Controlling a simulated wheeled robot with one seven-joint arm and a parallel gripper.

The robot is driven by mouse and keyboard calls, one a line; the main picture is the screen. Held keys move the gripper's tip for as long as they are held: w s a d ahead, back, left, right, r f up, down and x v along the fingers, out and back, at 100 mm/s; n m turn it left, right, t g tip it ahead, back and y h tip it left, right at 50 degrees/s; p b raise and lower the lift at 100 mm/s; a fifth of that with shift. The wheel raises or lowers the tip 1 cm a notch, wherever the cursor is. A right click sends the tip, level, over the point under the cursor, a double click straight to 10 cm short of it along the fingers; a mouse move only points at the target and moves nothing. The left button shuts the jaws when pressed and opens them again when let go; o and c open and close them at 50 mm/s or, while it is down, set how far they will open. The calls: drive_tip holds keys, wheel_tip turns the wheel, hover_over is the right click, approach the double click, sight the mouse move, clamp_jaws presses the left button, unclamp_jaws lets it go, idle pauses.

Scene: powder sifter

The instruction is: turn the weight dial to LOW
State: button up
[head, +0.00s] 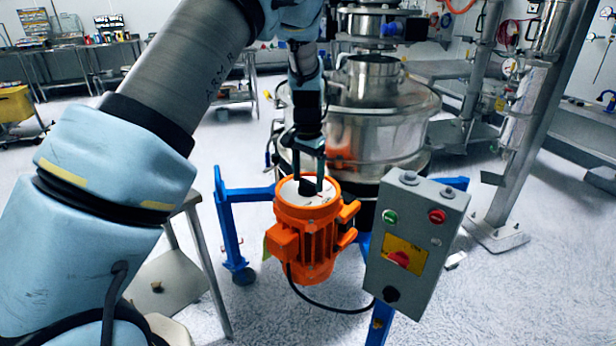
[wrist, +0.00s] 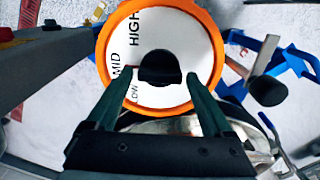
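The weight dial is a white round face (head: 291,196) on top of an orange motor (head: 312,245). In the wrist view the face (wrist: 190,35) carries HIGH, MID and LOW down its left side, LOW being nearest my gripper and partly covered by the left finger. A black knob (wrist: 160,68) sits at its middle; I cannot clearly tell which label it points to. My gripper (wrist: 160,77) points down over the dial, with its fingers apart on either side of the knob and small gaps showing. The head view also shows my gripper (head: 308,185) just above the face.
A grey control box (head: 416,240) with green and red buttons stands right of the motor. The steel sifter drum (head: 375,110) is close behind. Blue frame legs (head: 232,235) and a small steel table (head: 170,280) are at the left. A black cable hangs below the motor.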

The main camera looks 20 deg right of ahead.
drive_tip(key=c, duration=1.1)
drive_tip(key=n, duration=0.5)
drive_tip(key=shift+n, duration=0.4)
drive_tip(key=n+p, duration=0.1)
drive_tip(key=n, duration=0.5)
drive_tip(key=shift+w, duration=0.1)
drive_tip(key=o, duration=1.4)
